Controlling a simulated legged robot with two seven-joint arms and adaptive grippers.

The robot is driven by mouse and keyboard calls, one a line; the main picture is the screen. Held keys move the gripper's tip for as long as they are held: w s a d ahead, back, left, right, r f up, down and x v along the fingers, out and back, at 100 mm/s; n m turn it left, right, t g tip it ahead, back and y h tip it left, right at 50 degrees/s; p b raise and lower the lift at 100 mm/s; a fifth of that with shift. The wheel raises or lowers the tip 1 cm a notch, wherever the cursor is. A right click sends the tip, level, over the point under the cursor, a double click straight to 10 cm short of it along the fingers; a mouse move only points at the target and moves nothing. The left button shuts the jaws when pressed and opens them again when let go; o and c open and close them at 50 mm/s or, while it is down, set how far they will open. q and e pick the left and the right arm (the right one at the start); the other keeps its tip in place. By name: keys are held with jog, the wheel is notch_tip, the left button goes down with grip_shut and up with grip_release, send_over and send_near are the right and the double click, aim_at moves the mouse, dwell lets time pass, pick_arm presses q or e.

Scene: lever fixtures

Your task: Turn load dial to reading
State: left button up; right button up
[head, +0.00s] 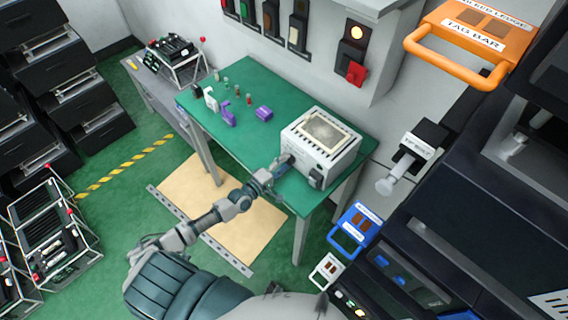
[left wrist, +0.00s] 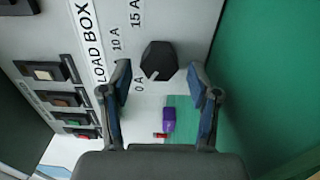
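The white load box (head: 341,157) stands at the near right end of the green table. In the left wrist view its panel (left wrist: 104,18) carries the words LOAD BOX and the marks 0 A, 10 A and 15 A. The black faceted load dial (left wrist: 159,61) sits beside these marks; I cannot tell which reading it points to. My left gripper (head: 284,163) is at the box's side in the head view. In the wrist view the left gripper (left wrist: 160,78) is open, its blue-padded fingers apart on either side of the dial, with no clear contact. My right gripper is not in view.
The green table (head: 252,76) also holds purple parts (head: 264,112) and several small pieces further back. Coloured switches (left wrist: 64,100) line the panel in the wrist view. An orange tag bar (head: 465,45) and dark equipment stand to the right.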

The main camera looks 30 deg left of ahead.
pick_arm(q)
jog(key=v, duration=1.2)
jog(key=shift+f, duration=0.1)
jog(key=s+a+f+m+g+y, duration=0.2)
jog(key=s+f+m, duration=0.1)
jog(key=f, duration=0.8)
jog(key=s+a+f+m+g+y, duration=0.1)
jog(key=s+a+f+m+g, duration=0.2)
jog(key=f, duration=0.7)
jog(key=s+a+f+m+g+y, duration=0.15)
jog(key=s+f, duration=0.25)
jog(key=f, duration=0.7)
jog(key=s+d+f+m+g, duration=0.3)
jog(key=s+f, duration=0.3)
jog(key=s, duration=0.3)
jog(key=s+d+f+m+g+y, duration=0.1)
jog(key=s+d+f+m+g, duration=0.2)
jog(key=s, duration=0.7)
jog(key=s+d+f+m+g, duration=0.3)
jog(key=s+d+f, duration=0.4)
jog(key=s+f, duration=0.2)
jog(key=shift+s+f, duration=0.15)
jog(key=shift+s, duration=0.5)
